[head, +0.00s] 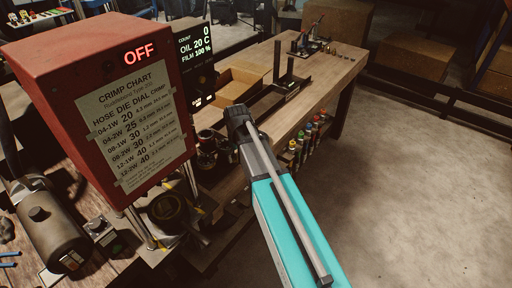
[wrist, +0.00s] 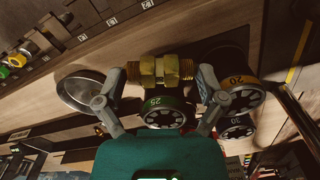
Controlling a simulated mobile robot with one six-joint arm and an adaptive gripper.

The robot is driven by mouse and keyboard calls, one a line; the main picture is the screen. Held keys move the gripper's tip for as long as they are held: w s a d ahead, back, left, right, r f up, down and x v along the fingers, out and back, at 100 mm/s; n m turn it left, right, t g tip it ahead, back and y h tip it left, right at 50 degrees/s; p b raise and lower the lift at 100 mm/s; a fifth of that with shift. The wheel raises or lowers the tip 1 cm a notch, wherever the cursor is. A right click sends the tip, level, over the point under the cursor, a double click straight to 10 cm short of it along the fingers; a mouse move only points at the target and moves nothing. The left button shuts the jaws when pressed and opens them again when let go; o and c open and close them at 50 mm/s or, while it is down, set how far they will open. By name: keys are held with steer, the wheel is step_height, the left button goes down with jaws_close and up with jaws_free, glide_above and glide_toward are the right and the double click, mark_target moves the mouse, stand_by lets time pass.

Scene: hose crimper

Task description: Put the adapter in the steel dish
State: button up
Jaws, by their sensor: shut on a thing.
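The adapter (wrist: 165,71) is a brass fitting with a hex middle and threaded ends, in the wrist view. My gripper (wrist: 166,74) is shut on it, one finger at each end. The steel dish (wrist: 68,98) is a round, shallow metal bowl left of my gripper in the wrist view, partly covered by the left finger. The adapter is apart from the dish, to its right in the picture. I cannot make out the adapter or the dish in the head view, where my arm covers part of the bench.
Round dies stand close by my gripper, one green-ringed marked 25 (wrist: 164,111) and one yellow-ringed marked 20 (wrist: 238,93). The red crimper cabinet (head: 60,60) stands at the left. A cardboard box (head: 238,84) is on the bench, and coloured bottles (head: 305,146) line its side.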

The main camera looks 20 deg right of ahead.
steer(key=shift+s+f+b, duration=0.15)
steer(key=shift+f+b, duration=1.35)
steer(key=shift+f, duration=0.2)
steer(key=shift+s, duration=0.1)
